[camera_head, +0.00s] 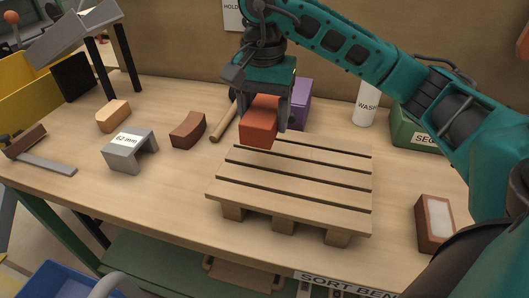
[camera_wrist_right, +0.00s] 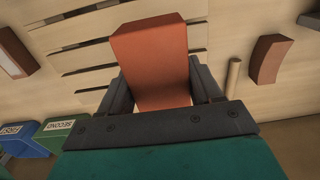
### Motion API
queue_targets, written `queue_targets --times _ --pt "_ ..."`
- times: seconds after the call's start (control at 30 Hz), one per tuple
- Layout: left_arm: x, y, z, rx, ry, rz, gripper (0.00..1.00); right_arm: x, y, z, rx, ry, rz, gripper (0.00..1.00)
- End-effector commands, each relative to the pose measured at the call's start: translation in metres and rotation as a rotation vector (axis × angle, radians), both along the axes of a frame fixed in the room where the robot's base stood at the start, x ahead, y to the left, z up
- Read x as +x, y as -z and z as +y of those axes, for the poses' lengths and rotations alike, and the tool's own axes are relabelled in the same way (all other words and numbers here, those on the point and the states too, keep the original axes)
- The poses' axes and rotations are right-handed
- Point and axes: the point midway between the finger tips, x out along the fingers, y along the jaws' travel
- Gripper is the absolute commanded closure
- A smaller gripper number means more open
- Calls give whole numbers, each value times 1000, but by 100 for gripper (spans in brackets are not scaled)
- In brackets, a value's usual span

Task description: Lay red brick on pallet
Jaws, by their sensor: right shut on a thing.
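The red brick (camera_head: 260,122) is orange-red and blocky, held between the fingers of my right gripper (camera_head: 264,112) in the head view. It hangs over the back left part of the wooden pallet (camera_head: 295,187); I cannot tell how large the gap under it is. In the right wrist view the red brick (camera_wrist_right: 152,62) fills the space between the two dark fingers of the gripper (camera_wrist_right: 163,88), with pallet slats (camera_wrist_right: 85,45) beyond. The pallet top shows no other thing on it. My left gripper is not in view.
Left of the pallet are a curved brown brick (camera_head: 188,130), a grey "62 mm" gauge (camera_head: 131,150) and a tan block (camera_head: 114,116). A purple thing (camera_head: 298,103) stands behind the gripper. A white bottle (camera_head: 366,104), green bin (camera_head: 415,130) and white-topped brick (camera_head: 434,222) are at right.

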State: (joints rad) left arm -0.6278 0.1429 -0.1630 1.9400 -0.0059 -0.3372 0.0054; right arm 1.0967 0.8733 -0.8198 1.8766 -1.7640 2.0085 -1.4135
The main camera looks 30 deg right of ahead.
Motion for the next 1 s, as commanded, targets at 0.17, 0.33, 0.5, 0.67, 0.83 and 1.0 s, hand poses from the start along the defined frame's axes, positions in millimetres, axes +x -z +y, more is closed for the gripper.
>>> queue_targets --times 0.17,0.33,0.5,0.67,0.83,1.0 --pt "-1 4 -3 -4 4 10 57 0 27 0 1 0 -1 88" --pt "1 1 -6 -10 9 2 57 0 36 0 2 0 -2 88" --pt "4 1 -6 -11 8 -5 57 0 58 0 2 -1 1 88" --pt "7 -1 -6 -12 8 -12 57 0 76 0 0 0 -1 88" --pt "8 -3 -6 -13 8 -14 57 1 76 0 0 0 -4 88" --pt "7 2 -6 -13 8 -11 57 1 80 0 0 0 -4 88"
